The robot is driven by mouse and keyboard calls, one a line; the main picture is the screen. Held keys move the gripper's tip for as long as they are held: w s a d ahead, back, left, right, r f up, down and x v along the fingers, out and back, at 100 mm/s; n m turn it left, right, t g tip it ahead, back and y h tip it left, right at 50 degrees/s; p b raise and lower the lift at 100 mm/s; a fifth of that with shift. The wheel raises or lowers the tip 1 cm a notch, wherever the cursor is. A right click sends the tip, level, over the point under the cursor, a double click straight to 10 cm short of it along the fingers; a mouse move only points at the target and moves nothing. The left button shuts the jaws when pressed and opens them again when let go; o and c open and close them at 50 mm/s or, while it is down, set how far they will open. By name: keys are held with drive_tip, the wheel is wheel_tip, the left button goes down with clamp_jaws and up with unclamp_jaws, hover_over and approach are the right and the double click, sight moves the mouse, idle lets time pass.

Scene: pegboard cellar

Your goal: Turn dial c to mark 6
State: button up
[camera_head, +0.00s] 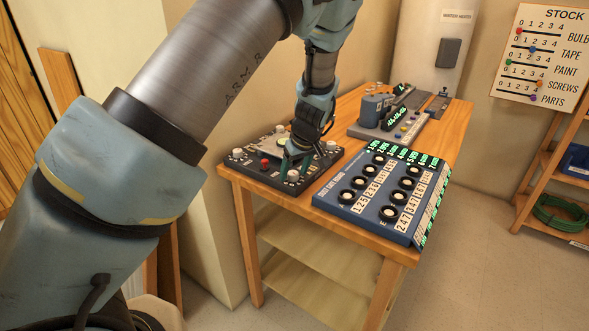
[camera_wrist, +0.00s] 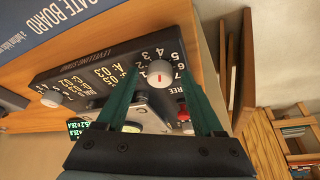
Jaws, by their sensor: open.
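The dark levelling panel (camera_head: 315,165) lies on the near left of the wooden table. In the wrist view the panel (camera_wrist: 100,62) shows a white dial (camera_wrist: 160,74) with a red pointer line, beside printed numbers. My gripper (camera_head: 294,160) is low over the panel. In the wrist view my gripper (camera_wrist: 158,64) has its green fingers open, one on each side of this dial. I cannot tell whether they touch it. The dial's letter is not readable. Another white dial (camera_wrist: 52,98) sits farther left on the panel.
A red knob (camera_wrist: 183,110) is close to the right finger. A blue gate board (camera_head: 372,195) with several black-ringed knobs lies right of the panel. A grey device (camera_head: 390,125) stands behind it. A shelf (camera_head: 565,160) stands at the right.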

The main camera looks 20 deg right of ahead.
clamp_jaws()
idle(0.6)
